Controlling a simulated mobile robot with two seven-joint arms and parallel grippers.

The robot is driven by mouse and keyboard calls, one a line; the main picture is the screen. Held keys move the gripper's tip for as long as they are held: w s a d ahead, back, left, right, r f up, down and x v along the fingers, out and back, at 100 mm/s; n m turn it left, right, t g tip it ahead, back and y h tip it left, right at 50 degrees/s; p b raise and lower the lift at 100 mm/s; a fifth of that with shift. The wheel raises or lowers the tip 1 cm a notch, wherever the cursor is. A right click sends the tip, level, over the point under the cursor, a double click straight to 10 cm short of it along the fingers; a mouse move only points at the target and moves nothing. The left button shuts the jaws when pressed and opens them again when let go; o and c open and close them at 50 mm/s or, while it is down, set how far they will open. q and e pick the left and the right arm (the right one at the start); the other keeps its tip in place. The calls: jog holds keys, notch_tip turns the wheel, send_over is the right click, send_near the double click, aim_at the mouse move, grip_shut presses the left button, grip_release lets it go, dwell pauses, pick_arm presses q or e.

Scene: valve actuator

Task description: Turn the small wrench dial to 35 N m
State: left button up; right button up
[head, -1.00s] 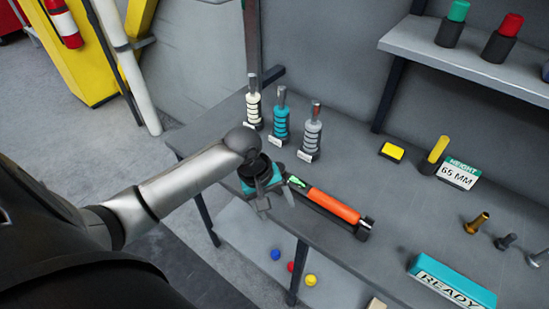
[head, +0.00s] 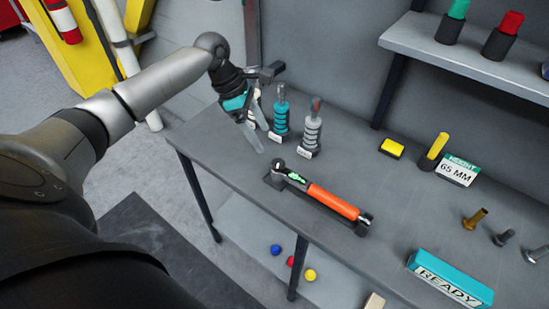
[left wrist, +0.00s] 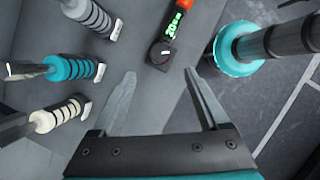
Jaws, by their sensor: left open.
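The small torque wrench (head: 333,201) has an orange handle and lies in a dark cradle on the bench. Its green readout (head: 296,178) is near the head end. In the left wrist view the readout (left wrist: 174,22) seems to start with 20; the rest is hard to read. The round black wrench head (left wrist: 160,54) sits just beyond my open fingertips in that view. My left gripper (head: 258,130) is open and empty, above the bench's left side, up and left of the wrench and apart from it. My right gripper is not in view.
Ringed upright tools in teal (head: 281,115) and grey (head: 312,131) stand close to my left gripper; a cream one (left wrist: 58,114) is partly hidden in the head view. A yellow block (head: 391,148), a 65 MM sign (head: 457,172), bolts (head: 475,219) and a READY block (head: 449,281) stand right.

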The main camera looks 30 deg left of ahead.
aim_at(277, 162)
pick_arm(q)
jog(key=b+x, duration=0.1)
jog(key=x, duration=0.8)
jog(key=shift+f, duration=0.3)
jog(key=shift+c, duration=0.3)
grip_shut()
